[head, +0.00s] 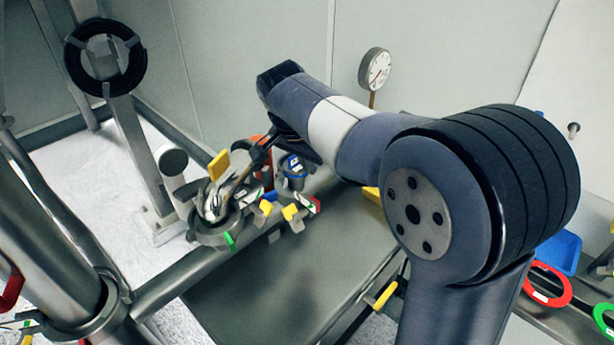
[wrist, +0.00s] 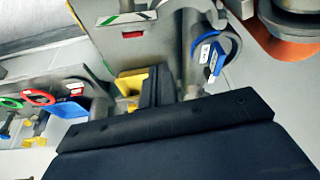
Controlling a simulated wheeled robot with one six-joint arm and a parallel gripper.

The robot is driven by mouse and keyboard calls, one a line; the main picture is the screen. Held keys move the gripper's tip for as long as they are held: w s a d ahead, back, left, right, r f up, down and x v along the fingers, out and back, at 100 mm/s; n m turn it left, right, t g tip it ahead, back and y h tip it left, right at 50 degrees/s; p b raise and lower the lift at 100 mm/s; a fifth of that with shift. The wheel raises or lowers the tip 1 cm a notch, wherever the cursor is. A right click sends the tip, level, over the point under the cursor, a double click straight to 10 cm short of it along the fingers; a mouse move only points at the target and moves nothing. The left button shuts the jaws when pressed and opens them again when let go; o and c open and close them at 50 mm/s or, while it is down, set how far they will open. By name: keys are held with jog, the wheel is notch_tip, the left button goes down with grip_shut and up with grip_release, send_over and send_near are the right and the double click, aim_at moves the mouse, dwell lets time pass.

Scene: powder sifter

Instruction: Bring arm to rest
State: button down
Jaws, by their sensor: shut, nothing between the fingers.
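My arm reaches from the right of the head view across the middle. My gripper (head: 262,152) is partly hidden behind my arm and shows as a dark shape beside the valve cluster (head: 290,175). In the wrist view, the dark gripper body fills the bottom, and the narrow black fingers (wrist: 158,88) stand close together with nothing between them. My gripper is shut and empty. I cannot tell whether it touches the fittings near it.
A round gauge (head: 375,69) stands behind my arm. A black ring (head: 105,57) hangs at upper left. A grey platform (head: 290,265) lies below. Red (head: 548,284) and blue (head: 558,252) parts sit at right. A blue-tagged fitting (wrist: 212,55) is near the fingers.

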jog(key=v, duration=0.5)
jog(key=shift+a+r, duration=0.3)
jog(key=shift+r, duration=0.1)
jog(key=f, duration=0.9)
jog(key=shift+s+a+f+p, duration=0.1)
jog(key=shift+s+p, duration=0.2)
jog(key=shift+p, duration=0.1)
jog(key=shift+w+d+f, duration=0.15)
jog(key=shift+w+d, duration=0.4)
jog(key=shift+w, duration=0.05)
jog(key=shift+s, duration=0.1)
